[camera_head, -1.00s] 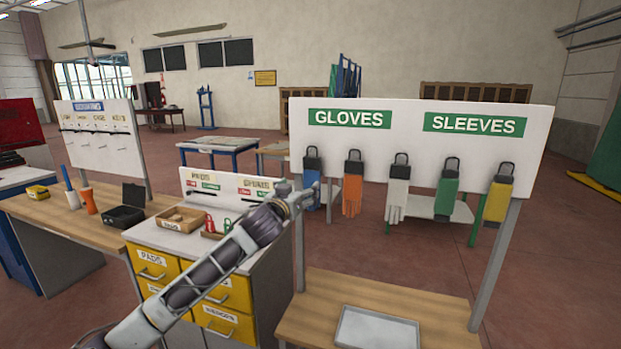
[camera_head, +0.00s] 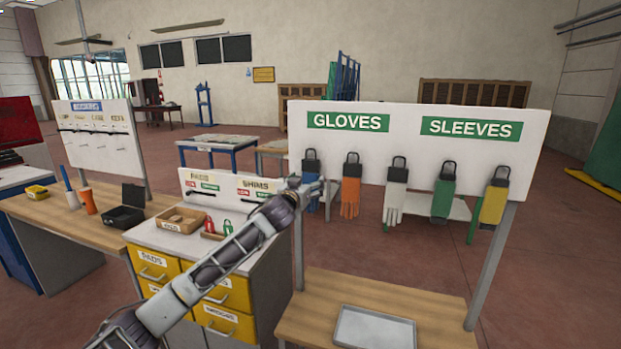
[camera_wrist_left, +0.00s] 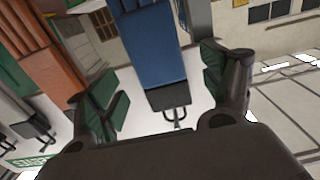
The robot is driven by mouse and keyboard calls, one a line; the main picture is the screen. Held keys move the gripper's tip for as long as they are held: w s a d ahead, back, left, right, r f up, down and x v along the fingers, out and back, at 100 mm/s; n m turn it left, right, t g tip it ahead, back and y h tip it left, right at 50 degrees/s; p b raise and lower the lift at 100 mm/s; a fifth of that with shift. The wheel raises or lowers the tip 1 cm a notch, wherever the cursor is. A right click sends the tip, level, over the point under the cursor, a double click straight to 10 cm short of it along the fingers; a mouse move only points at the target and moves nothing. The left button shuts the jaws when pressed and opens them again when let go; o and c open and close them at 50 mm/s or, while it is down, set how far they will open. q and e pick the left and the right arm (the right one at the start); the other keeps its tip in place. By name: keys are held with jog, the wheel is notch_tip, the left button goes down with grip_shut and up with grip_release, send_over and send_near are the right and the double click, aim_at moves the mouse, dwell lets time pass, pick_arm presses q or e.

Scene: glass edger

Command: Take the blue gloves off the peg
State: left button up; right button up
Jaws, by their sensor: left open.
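The blue gloves (camera_head: 311,192) hang by a black clip at the left end of the GLOVES and SLEEVES board (camera_head: 400,122). In the left wrist view the blue gloves (camera_wrist_left: 153,47) lie between the two green-padded fingers, with the black clip and its wire loop on the peg nearer the palm. My left gripper (camera_head: 318,186) is at the gloves in the head view and partly covers them. It is open, with gaps showing on both sides of the gloves in the left wrist view (camera_wrist_left: 160,90). My right gripper does not show.
Orange gloves (camera_head: 350,197) hang just right of the blue ones, then white gloves (camera_head: 394,203), a green sleeve (camera_head: 443,198) and a yellow sleeve (camera_head: 492,204). A grey tray (camera_head: 374,328) lies on the wooden bench below. The yellow-drawer cabinet (camera_head: 225,290) stands left.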

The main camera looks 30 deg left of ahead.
aim_at(310, 178)
pick_arm(q)
jog(key=shift+p+x, duration=0.45)
jog(key=shift+x, duration=1.15)
jog(key=shift+w, duration=0.45)
jog(key=shift+c, duration=0.4)
jog(key=c, duration=1)
jog(key=shift+c, duration=0.2)
jog(key=shift+r, duration=0.2)
